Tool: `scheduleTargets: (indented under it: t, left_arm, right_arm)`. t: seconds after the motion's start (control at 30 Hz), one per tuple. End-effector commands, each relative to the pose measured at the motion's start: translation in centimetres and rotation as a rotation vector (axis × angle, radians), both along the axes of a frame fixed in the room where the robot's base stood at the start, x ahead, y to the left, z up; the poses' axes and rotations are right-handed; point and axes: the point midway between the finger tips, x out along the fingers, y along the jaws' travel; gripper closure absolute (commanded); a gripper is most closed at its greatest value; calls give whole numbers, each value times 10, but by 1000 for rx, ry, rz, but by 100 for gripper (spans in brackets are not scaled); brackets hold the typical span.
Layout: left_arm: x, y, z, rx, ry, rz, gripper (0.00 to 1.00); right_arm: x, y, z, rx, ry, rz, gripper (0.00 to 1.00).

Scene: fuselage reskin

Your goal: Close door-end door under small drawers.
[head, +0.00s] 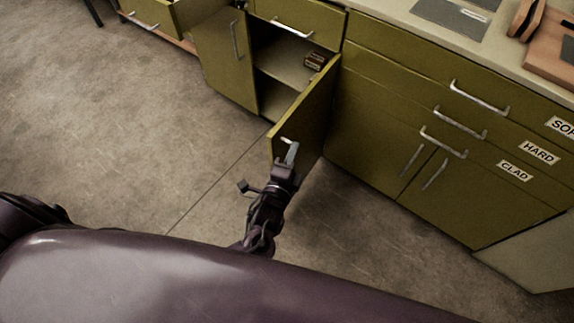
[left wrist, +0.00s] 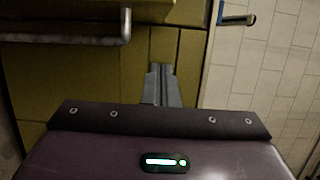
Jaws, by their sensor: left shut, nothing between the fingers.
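The olive cabinet has two open doors below a drawer (head: 300,28). The left door (head: 222,62) stands swung out, with a silver handle (head: 237,40). The right door (head: 308,112) also stands swung out, with its free edge toward me. My left gripper (head: 290,152) is at that free edge, by the door's small silver handle; whether it touches is unclear. In the left wrist view its fingers (left wrist: 161,84) are together and empty in front of olive panels. I cannot tell which door is the door-end one. My right gripper does not show.
A small brown box (head: 315,61) sits on the shelf inside the cabinet. To the right is a closed drawer and door unit (head: 420,130) with labels and bar handles. Another drawer (head: 150,15) at top left is pulled out. The floor (head: 120,120) at left is clear.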

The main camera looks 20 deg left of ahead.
Motion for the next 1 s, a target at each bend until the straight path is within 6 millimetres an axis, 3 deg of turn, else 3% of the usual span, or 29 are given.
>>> scheduleTargets:
  t: [0.17, 0.3, 0.43, 1.0]
  left_arm:
    - [36, 2, 0, 1, 0, 1, 100]
    - [39, 24, 1, 3, 1, 1, 100]
    - [41, 34, 0, 0, 2, -1, 100]
    - [43, 43, -1, 0, 1, -11, 100]
  right_arm:
    - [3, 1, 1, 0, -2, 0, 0]
    - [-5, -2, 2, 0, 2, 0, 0]
    - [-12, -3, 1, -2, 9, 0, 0]
    - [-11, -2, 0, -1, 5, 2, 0]
